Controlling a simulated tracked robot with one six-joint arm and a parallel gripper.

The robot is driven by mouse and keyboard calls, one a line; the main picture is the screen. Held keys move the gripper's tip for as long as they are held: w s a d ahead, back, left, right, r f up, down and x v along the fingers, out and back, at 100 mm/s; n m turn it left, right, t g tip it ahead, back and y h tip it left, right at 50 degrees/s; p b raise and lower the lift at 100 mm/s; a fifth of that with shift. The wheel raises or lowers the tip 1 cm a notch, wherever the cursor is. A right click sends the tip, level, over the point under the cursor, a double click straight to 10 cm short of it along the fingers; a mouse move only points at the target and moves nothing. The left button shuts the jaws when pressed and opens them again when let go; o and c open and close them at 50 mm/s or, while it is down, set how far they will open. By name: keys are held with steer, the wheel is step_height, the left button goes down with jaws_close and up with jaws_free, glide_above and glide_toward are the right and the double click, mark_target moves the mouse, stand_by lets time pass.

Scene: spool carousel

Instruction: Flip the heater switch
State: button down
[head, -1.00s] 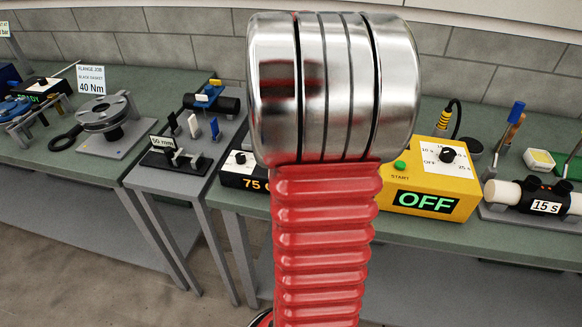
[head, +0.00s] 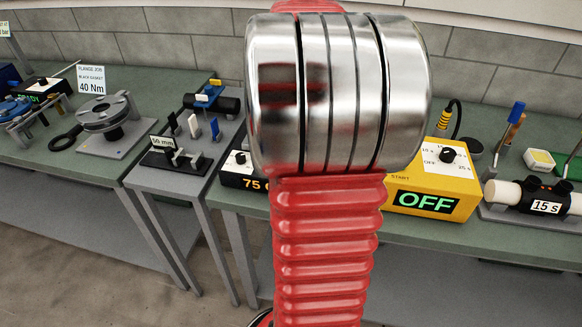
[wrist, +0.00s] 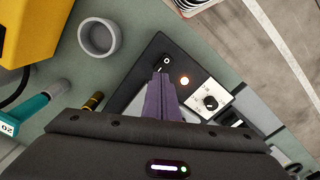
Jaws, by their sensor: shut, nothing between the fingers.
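The heater box (wrist: 140,72) is a dark panel in the wrist view. A black rocker switch (wrist: 163,63) with a white "O" mark sits on it, partly covered by my fingertips. A small orange-white lamp (wrist: 184,80) glows beside the switch. My gripper (wrist: 160,80), with purple fingers, is shut and empty, its tips over or against the switch; contact is unclear. In the head view the box's front (head: 236,182) shows an orange "75" display, partly cut off by my arm. My gripper and the switch are hidden there.
A black dial (wrist: 210,102) on a white plate lies right of the lamp. A grey ring-shaped cup (wrist: 99,37) and a teal-handled tool (wrist: 38,113) are close by. The yellow timer box (head: 432,205) reading "OFF" stands right of my arm.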

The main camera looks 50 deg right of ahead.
steer(key=shift+r, duration=1.3)
steer(key=a+f, duration=0.2)
steer(key=shift+s+f+m, duration=0.2)
steer(key=shift+f+m, duration=0.1)
steer(key=shift+m, duration=0.1)
steer(key=s+a+r+n+t, duration=0.1)
steer(key=a+n, duration=0.3)
steer(key=a, duration=1.3)
steer(key=s+a+r+n+t, duration=0.1)
steer(key=a+n+t, duration=0.3)
steer(key=a, duration=1.3)
steer(key=shift+r+t, duration=0.25)
steer(key=shift+t, duration=0.05)
